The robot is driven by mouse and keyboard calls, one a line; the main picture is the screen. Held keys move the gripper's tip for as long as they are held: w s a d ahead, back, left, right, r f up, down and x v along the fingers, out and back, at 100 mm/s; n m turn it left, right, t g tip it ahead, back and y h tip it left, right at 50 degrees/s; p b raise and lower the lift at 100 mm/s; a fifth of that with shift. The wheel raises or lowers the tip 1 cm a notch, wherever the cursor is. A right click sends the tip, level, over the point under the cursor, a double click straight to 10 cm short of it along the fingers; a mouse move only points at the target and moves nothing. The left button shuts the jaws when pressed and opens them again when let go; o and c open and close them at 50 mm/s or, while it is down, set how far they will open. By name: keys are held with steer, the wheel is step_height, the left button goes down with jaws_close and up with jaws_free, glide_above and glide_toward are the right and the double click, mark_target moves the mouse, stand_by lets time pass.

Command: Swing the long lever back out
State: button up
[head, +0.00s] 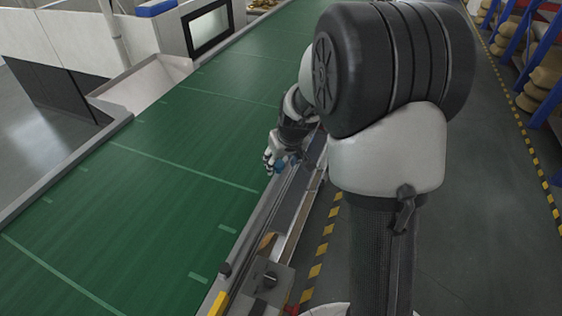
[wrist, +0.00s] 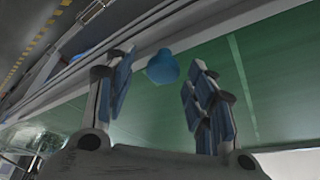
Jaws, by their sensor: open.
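My gripper (head: 269,163) is over the right edge of the green belt in the head view, low beside the side rail. In the wrist view its two blue-padded fingers are spread apart, with nothing held between them. A rounded blue knob (wrist: 162,67) shows in the gap between the fingers, a little closer to the left finger. It looks apart from both fingers. No lever shaft is clear behind the knob, so I cannot tell whether it is the long lever's end or how that lever is turned.
The green conveyor belt (head: 150,180) runs alongside. A pale chute (head: 150,82) is across the belt. Floor to the right is open, up to racks with sacks (head: 545,78).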

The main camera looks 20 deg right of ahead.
steer(key=v, duration=1.1)
steer(key=shift+s, duration=0.1)
steer(key=s+a+r, duration=0.1)
steer(key=s+a, duration=0.2)
steer(key=s, duration=0.5)
steer(key=s+a+r, duration=0.2)
steer(key=s+a, duration=0.1)
steer(key=s, duration=0.6)
steer(key=s+a+r, duration=0.2)
steer(key=s+a, duration=0.1)
steer(key=s, duration=0.5)
steer(key=shift+s+a, duration=0.3)
steer(key=shift+s, duration=0.1)
